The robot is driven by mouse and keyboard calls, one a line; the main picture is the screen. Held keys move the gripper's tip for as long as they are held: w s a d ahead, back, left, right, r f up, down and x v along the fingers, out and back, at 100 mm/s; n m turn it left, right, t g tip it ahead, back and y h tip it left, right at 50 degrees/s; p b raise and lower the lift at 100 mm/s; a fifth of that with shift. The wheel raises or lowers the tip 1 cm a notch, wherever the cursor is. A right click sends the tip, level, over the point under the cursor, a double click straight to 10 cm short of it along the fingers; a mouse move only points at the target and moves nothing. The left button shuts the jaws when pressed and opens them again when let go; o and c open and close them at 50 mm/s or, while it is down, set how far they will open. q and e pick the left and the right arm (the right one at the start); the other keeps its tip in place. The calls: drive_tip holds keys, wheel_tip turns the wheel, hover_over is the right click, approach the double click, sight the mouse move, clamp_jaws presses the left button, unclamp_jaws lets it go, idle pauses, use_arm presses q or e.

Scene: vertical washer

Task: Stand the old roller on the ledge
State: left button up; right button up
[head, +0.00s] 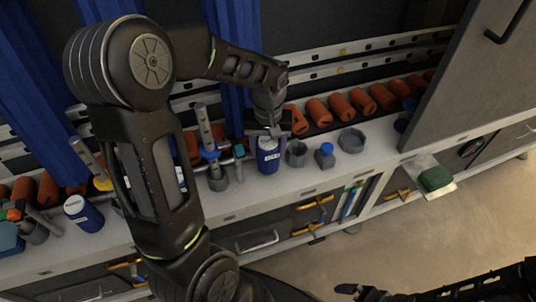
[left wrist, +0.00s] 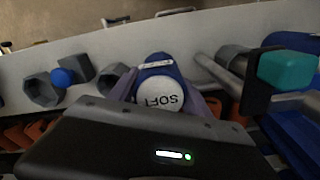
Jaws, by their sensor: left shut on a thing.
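A blue cylinder with a pale top (head: 268,160) is under my left gripper (head: 268,134), at the white ledge (head: 318,178). It looks like the roller, though no label says so. It is upright, and its base looks at or very near the ledge surface; I cannot tell if it touches.
A grey holder with rods (head: 217,178) is close on the left. Orange rollers (head: 340,106) line the back. Another blue cylinder (head: 83,212) stands far left.

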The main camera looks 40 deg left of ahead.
use_arm(q)
drive_tip(key=shift+f, duration=1.4)
drive_tip(key=shift+f+b, duration=0.2)
drive_tip(key=shift+b, duration=0.1)
drive_tip(key=o, duration=1.5)
drive_tip(key=shift+o, duration=0.2)
drive_tip(key=shift+r, duration=0.15)
drive_tip(key=shift+r, duration=0.25)
wheel_tip(320, 180, up, 12)
drive_tip(key=shift+f+p, duration=0.15)
drive_tip(key=shift+p, duration=0.9)
